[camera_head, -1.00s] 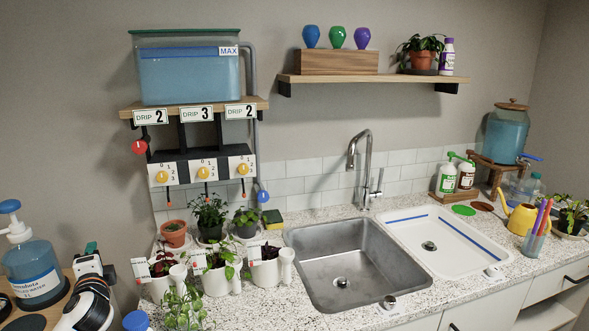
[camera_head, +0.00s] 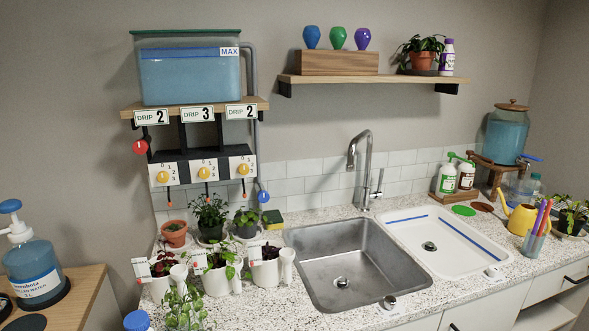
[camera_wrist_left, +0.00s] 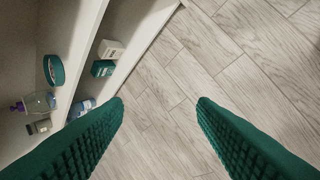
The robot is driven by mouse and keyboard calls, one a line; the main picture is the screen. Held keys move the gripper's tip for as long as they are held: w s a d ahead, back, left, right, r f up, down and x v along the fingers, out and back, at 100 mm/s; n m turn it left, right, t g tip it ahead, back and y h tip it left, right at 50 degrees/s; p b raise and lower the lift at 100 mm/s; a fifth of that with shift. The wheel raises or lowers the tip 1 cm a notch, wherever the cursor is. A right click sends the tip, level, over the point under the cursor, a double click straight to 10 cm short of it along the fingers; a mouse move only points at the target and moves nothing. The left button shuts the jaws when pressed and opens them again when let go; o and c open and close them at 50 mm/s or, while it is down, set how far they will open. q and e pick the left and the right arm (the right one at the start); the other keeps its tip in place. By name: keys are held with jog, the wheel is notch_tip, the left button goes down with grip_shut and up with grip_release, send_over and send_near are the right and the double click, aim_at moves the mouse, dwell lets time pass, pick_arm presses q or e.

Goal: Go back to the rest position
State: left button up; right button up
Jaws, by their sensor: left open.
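My left gripper (camera_wrist_left: 160,100) shows only in the left wrist view. Its two green ribbed fingers are wide apart with nothing between them. It points down at the grey wood-plank floor (camera_wrist_left: 205,65), beside an open white shelf unit (camera_wrist_left: 85,45) at the left. Neither gripper shows in the head view now, and my right gripper is in no view.
In the head view, the speckled counter (camera_head: 400,290) holds potted plants, a steel sink (camera_head: 345,245) and a white basin (camera_head: 440,265). A wooden side table (camera_head: 75,300) with a blue pump bottle (camera_head: 30,265) is at the left. Shelf items (camera_wrist_left: 103,67) sit near the left finger.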

pick_arm(q)
jog(key=s+f+n+g, duration=0.1)
jog(key=s+f+g, duration=0.1)
jog(key=s, duration=0.9)
jog(key=d+f+n+h, duration=0.1)
jog(key=d+f, duration=0.4)
jog(key=d, duration=1.3)
jog(key=s+d+f+n+h, duration=0.1)
jog(key=d+f+h, duration=0.3)
jog(key=d, duration=1.4)
jog(key=shift+s+d+f, duration=0.25)
jog(key=shift+s+f, duration=0.05)
jog(key=shift+f, duration=0.05)
